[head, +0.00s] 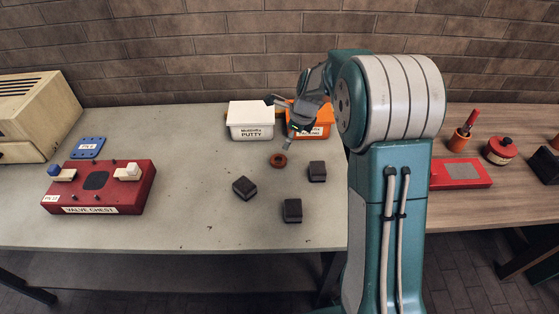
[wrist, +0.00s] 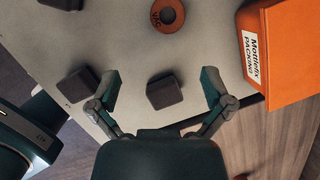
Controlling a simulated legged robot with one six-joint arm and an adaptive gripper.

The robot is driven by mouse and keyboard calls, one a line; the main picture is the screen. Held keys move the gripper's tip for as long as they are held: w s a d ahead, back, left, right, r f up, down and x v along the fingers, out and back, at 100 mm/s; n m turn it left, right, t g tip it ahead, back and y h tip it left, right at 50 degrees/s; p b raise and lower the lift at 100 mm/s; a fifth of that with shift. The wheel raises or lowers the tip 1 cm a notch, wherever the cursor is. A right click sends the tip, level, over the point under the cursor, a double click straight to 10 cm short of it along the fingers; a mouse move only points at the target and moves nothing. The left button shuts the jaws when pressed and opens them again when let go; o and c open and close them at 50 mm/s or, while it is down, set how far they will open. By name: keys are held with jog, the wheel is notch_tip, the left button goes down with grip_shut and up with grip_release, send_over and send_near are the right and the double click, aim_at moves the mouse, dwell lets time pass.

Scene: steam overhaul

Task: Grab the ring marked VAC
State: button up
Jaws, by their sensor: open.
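The orange-brown ring (wrist: 167,15) lies flat at the top edge of the wrist view, with lettering that looks like VAC. It also shows in the head view as a small ring (head: 278,162) on the grey bench, in front of the white tub. My gripper (wrist: 160,82) is open and empty, its fingers spread wide. The ring is beyond the fingertips in the wrist view, not between them. In the head view my gripper (head: 278,121) is above the bench, near the tubs and behind the ring in the picture.
Dark blocks (head: 244,188) (head: 317,171) (head: 292,210) stand near the ring; one (wrist: 164,91) appears between my fingers. A white putty tub (head: 250,119) and an orange packing box (wrist: 290,50) stand close by. The red valve chest (head: 110,190) is left; bench between is clear.

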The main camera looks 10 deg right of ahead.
notch_tip(320, 180, down, 2)
jog(key=w+m, duration=0.1)
send_over(278, 162)
jog(key=s+d, duration=0.2)
notch_tip(278, 162, down, 6)
jog(key=shift+a+r, duration=0.15)
jog(key=x, duration=0.5)
jog(key=shift+w+a+r, duration=0.1)
jog(key=shift+w+a, duration=0.05)
jog(key=shift+w, duration=0.1)
jog(key=c, duration=1.2)
